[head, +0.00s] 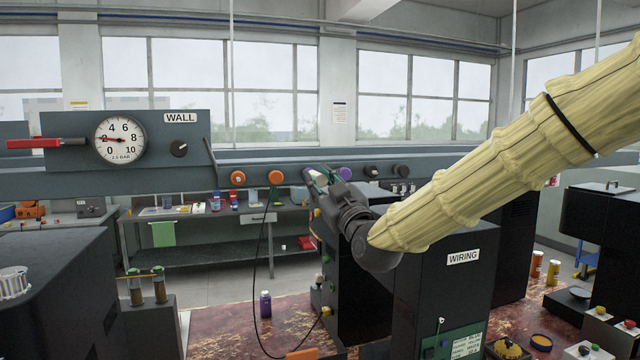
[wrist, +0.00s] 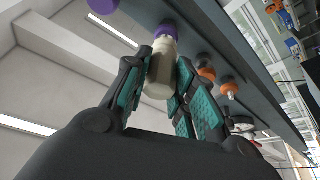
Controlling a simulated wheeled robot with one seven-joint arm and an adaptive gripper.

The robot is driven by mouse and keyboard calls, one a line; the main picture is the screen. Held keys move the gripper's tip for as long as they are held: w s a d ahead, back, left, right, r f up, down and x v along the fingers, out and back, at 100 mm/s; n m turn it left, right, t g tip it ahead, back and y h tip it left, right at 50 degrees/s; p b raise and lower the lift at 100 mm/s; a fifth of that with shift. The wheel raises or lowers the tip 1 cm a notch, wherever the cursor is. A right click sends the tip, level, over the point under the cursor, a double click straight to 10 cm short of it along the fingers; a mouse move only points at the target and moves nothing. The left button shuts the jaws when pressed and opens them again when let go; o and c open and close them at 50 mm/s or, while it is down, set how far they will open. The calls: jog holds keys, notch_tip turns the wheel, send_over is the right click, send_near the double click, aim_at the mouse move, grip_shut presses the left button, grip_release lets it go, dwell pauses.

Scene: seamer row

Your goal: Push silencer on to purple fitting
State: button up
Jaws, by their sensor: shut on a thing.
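My gripper (wrist: 163,75) is shut on a cream bottle-shaped silencer (wrist: 161,80), with teal finger pads on both sides of it. The silencer's narrow end points at a purple fitting (wrist: 165,29) on the grey beam. The two line up in the wrist view, and I cannot tell whether they touch or how far one is over the other. In the head view my gripper (head: 322,182) is up at the beam, and the pale silencer (head: 318,179) shows partly between the fingers. Another purple fitting (wrist: 103,4) is further along the beam.
Two orange fittings (head: 237,178) (head: 276,177) sit on the beam (head: 200,182) to the left of my gripper, and a black one (head: 401,171) to the right. A dark cable hangs from the beam. The black WIRING cabinet (head: 462,275) stands below my arm.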

jog(key=shift+w+a, duration=0.1)
jog(key=shift+w, duration=0.3)
dwell(0.3)
jog(key=o, duration=1)
jog(key=v, duration=1.2)
